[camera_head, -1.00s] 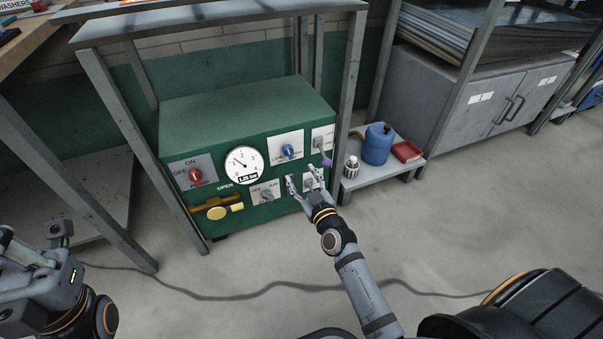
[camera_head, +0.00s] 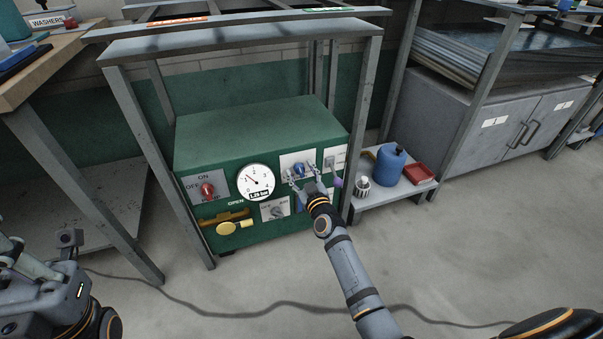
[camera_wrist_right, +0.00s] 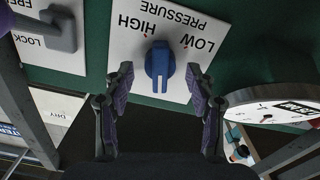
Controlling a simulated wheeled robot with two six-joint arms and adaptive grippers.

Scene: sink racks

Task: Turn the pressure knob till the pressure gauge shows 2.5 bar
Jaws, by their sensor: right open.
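The blue pressure knob (camera_head: 299,169) is on a white plate on the green cabinet's front. In the right wrist view the knob (camera_wrist_right: 160,62) appears between the words HIGH and LOW, upside down. My right gripper (camera_head: 302,179) is open in front of it; its fingers (camera_wrist_right: 160,80) are on either side of the knob with gaps visible. The round white pressure gauge (camera_head: 256,181) is left of the knob; its needle points up-left between 1 and 2, and its small readout seems to say about 1.25 bar. My left gripper (camera_head: 70,262) is at the lower left, its jaws unclear.
The panel also has a red ON/OFF knob (camera_head: 207,190), a yellow-handled valve (camera_head: 229,228), a grey selector (camera_head: 277,211) and a grey switch (camera_head: 330,163). Metal frame posts (camera_head: 362,130) flank the cabinet. A low shelf (camera_head: 395,192) with a blue can (camera_head: 390,164) stands to the right.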

